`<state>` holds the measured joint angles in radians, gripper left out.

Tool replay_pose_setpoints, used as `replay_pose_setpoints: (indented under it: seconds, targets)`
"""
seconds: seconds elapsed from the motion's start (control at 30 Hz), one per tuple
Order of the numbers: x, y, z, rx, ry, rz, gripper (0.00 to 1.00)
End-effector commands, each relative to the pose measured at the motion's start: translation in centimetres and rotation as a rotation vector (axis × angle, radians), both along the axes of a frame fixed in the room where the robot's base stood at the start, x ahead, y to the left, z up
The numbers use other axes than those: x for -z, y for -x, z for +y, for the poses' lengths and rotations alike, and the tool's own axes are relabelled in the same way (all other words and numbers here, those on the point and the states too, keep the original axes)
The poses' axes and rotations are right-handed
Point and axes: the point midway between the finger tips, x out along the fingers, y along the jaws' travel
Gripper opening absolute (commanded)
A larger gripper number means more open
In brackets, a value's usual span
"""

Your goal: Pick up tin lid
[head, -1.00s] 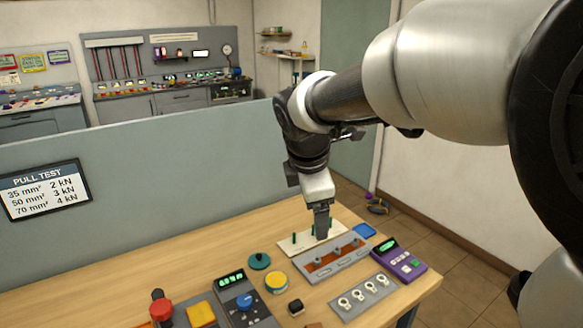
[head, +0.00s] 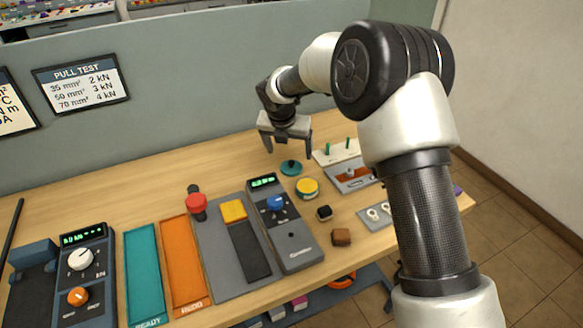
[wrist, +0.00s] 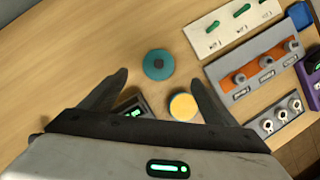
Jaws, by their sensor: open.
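The tin lid, a flat teal disc with a small dark knob in its middle, lies on the wooden bench (head: 150,185) in the head view (head: 291,167). In the wrist view the lid (wrist: 158,64) lies between and slightly beyond the fingertips, in full sight. My gripper (head: 288,148) is open and empty, fingers pointing down, just above and behind the lid in the head view. Its spread fingers also show in the wrist view (wrist: 159,78). A round tin with a yellow top (head: 307,188) stands close to the lid, near the right finger in the wrist view (wrist: 182,106).
A white board with green pegs (head: 337,151) and a grey tray with an orange strip (head: 352,173) lie right of the lid. A grey meter (head: 290,240) and small dark block (head: 324,212) are nearer. Left of the lid, the bench is bare; a grey partition (head: 190,95) stands behind.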

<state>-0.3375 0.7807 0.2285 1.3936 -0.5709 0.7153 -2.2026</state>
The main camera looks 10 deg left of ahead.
Motion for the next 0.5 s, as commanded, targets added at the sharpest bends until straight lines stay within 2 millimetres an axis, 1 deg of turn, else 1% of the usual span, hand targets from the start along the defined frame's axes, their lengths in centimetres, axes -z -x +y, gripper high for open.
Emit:
replay_pose_setpoints:
  seconds: [0.03,0.1,0.37,0.5]
  targets:
    - [1.0,-0.3,0.0,0.0,0.001,0.001,0.81]
    - [2.0,-0.7,0.0,0.0,0.001,0.002,0.81]
    - [3.7,-1.3,0.0,0.0,0.001,0.001,0.81]
    - [5.8,-1.7,0.2,0.0,0.001,0.002,0.81]
